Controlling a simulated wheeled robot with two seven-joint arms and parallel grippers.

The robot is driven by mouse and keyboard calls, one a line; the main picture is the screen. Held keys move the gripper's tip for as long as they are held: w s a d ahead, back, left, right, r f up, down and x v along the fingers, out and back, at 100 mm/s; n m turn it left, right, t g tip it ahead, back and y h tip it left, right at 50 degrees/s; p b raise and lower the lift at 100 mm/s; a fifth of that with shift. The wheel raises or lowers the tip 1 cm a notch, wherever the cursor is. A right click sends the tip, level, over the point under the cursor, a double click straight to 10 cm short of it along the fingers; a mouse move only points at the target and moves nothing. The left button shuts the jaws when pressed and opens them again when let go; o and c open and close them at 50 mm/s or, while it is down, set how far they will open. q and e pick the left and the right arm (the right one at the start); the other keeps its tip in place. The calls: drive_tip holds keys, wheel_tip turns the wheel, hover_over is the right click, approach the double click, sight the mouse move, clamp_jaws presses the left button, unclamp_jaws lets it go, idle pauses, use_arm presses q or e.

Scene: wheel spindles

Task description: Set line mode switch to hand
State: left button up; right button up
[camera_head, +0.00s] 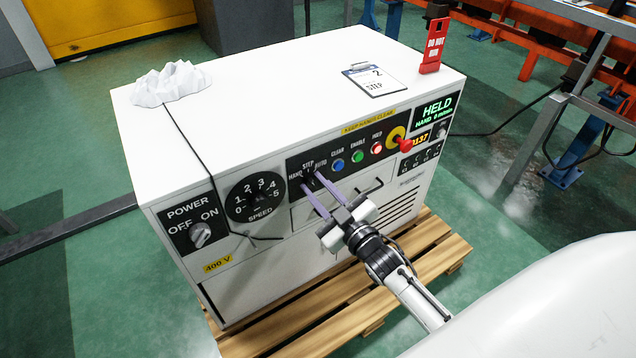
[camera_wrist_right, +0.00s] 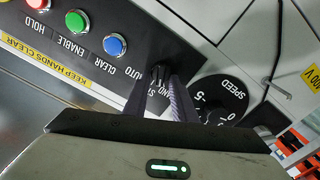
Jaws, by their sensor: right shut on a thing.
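The line mode switch (camera_head: 310,182) is a small black knob on the front panel of a white cabinet, with HAND, STEP and AUTO printed around it. My right gripper (camera_head: 312,183) is shut on this knob with its long fingers reaching up from the lower right. In the right wrist view the knob (camera_wrist_right: 159,74) sits between the two fingertips. The fingers partly cover the knob and its labels, so I cannot tell exactly where it points. The display (camera_head: 437,110) reads HELD and HAND 0 m/min. My left gripper is not in view.
Left of the switch are the SPEED dial (camera_head: 256,197) and POWER knob (camera_head: 201,234). To its right are blue (camera_head: 338,164), green (camera_head: 357,156) and red (camera_head: 377,148) buttons and a red emergency stop (camera_head: 404,144). A clipboard (camera_head: 374,79) lies on top.

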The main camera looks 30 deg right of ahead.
drive_tip(key=shift+a+n, duration=0.15)
drive_tip(key=shift+n, duration=1.75)
drive_tip(key=o, duration=1)
drive_tip(key=shift+o, duration=0.2)
drive_tip(key=s+p, duration=0.1)
drive_tip(key=s, duration=0.9)
drive_tip(key=shift+s+p, duration=0.15)
drive_tip(key=shift+p, duration=0.15)
